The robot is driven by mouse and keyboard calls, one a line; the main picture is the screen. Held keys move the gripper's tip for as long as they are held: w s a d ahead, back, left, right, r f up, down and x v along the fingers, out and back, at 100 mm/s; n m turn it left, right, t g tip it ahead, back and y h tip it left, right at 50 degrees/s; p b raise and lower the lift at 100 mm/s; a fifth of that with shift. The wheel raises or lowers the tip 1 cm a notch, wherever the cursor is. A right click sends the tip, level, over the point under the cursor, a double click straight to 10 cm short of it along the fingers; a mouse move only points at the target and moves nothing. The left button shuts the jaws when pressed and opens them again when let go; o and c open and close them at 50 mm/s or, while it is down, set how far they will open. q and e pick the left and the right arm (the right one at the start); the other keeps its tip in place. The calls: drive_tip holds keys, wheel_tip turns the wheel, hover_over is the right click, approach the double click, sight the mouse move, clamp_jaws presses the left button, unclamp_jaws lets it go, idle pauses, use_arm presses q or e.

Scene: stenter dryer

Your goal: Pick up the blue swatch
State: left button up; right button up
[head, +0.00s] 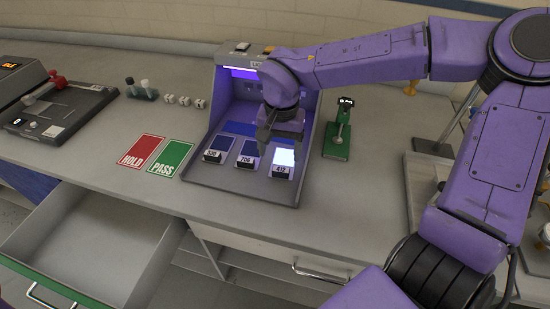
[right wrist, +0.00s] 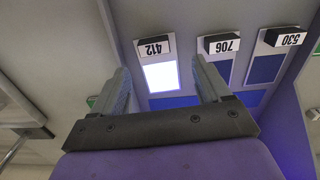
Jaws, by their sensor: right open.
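Three labelled cards lie in a row on the floor of an open grey light booth (head: 200,172). Card 530 (head: 216,143) and card 706 (head: 248,149) carry dark blue swatches. Card 412 (head: 283,159) has a swatch that glows pale, almost white. My right gripper (head: 281,143) points down over the 412 end of the row. In the right wrist view, my open right gripper (right wrist: 163,82) has its fingers on either side of the bright swatch (right wrist: 161,76), with nothing held. Whether the fingers touch the card is unclear. My left gripper is out of view.
Red HOLD (head: 143,149) and green PASS (head: 170,155) cards lie left of the booth. A green stand (head: 338,140) is close on its right. Small dice-like blocks (head: 184,101) sit farther back. An open drawer (head: 100,240) juts out at the front left.

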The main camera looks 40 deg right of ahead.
sight(281, 168)
drive_tip(key=s, duration=0.1)
drive_tip(key=s+f, duration=0.1)
drive_tip(key=shift+s+d, duration=0.1)
drive_tip(key=shift+s, duration=0.25)
drive_tip(key=shift+f+p, duration=0.35)
drive_tip(key=shift+f, duration=0.55)
drive_tip(key=w+f, duration=0.2)
drive_tip(key=f, duration=0.1)
drive_tip(key=shift+w+f, duration=0.3)
drive_tip(key=shift+w, duration=0.1)
drive_tip(key=shift+s+r, duration=0.15)
drive_tip(key=shift+s, duration=0.15)
drive_tip(key=shift+s+r, duration=0.15)
drive_tip(key=shift+s, duration=0.1)
drive_tip(key=shift+c, duration=0.9)
drive_tip(key=shift+s, duration=0.1)
drive_tip(key=c, duration=1)
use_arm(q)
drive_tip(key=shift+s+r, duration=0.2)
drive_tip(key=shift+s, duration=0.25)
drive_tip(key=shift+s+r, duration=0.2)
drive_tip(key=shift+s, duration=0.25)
use_arm(e)
drive_tip(key=shift+o, duration=0.2)
drive_tip(key=shift+w, duration=0.2)
